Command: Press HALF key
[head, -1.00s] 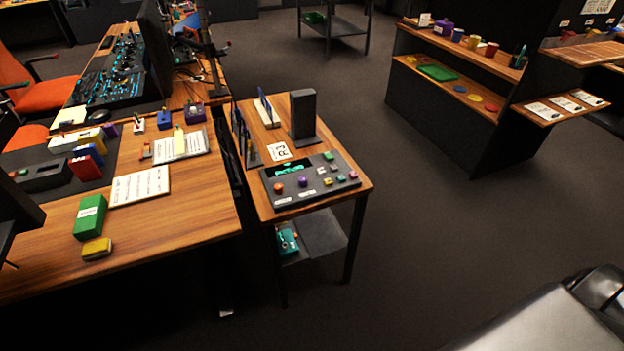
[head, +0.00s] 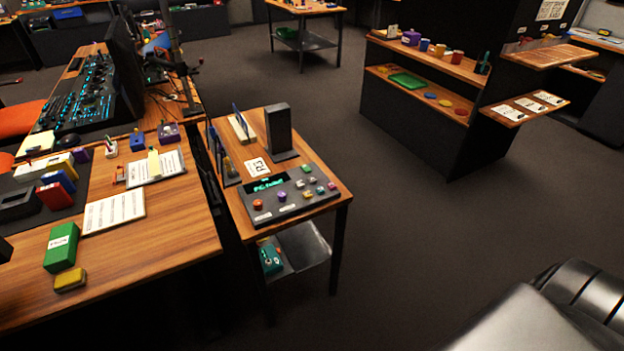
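A grey control panel (head: 290,205) with a green-lit display (head: 268,184) sits at the front of a small wooden side table. Several coloured keys and knobs stand on it: an orange one (head: 258,204) and a purple one (head: 281,197) at the left, and smaller white, pink and other keys (head: 319,190) at the right. Key labels are too small to read, so I cannot tell which is the HALF key. Neither gripper shows in the head view. A dark and grey arm part of mine is at the lower right.
A wooden desk (head: 150,245) with a green box (head: 62,247) and yellow block (head: 70,280) stands left of the side table. A black upright block (head: 279,130) stands behind the panel. A shelf unit (head: 420,120) is at the back right. Floor (head: 410,240) right of the table is clear.

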